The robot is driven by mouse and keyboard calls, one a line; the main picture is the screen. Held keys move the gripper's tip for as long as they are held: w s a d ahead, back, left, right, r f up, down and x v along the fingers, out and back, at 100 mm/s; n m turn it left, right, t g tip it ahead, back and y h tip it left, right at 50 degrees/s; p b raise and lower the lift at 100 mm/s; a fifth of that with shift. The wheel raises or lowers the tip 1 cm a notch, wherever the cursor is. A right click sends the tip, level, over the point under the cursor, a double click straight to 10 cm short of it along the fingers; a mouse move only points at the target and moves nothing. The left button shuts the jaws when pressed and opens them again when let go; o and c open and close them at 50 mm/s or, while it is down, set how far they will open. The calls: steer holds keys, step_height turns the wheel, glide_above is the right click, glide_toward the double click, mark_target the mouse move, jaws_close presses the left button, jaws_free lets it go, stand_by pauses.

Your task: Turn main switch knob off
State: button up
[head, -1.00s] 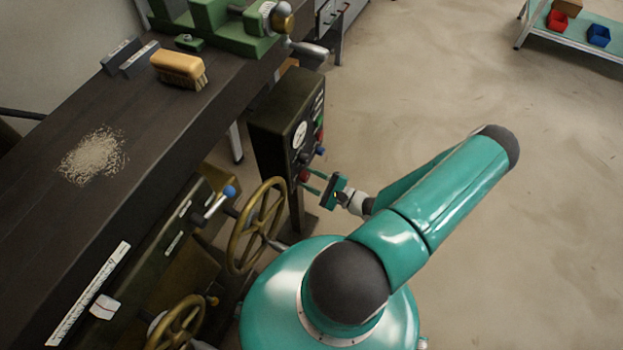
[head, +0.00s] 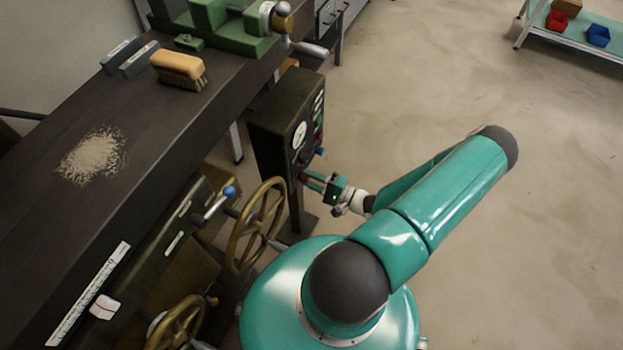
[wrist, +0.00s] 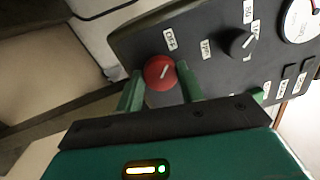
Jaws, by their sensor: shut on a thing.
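The red knob (wrist: 157,70) is on the dark control panel (wrist: 215,85) in the wrist view. Its white pointer line slants up and to the right, and a white label reading OFF (wrist: 170,38) is just above it. My gripper (wrist: 159,78) is shut on the red knob, with one green finger on either side. In the head view my gripper (head: 308,180) reaches the lower part of the panel box (head: 272,125). There the red knob (head: 303,177) is mostly hidden by the fingers.
A black knob (wrist: 243,44) and a round gauge (wrist: 302,20) are on the same panel. A brass handwheel (head: 257,226) stands close to the left of my gripper. The dark bench (head: 130,165) fills the left side.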

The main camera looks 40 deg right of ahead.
stand_by(0.4)
steer(key=o, duration=1)
steer(key=v, duration=1.3)
steer(key=shift+s+d+f, duration=0.1)
steer(key=shift+s, duration=0.3)
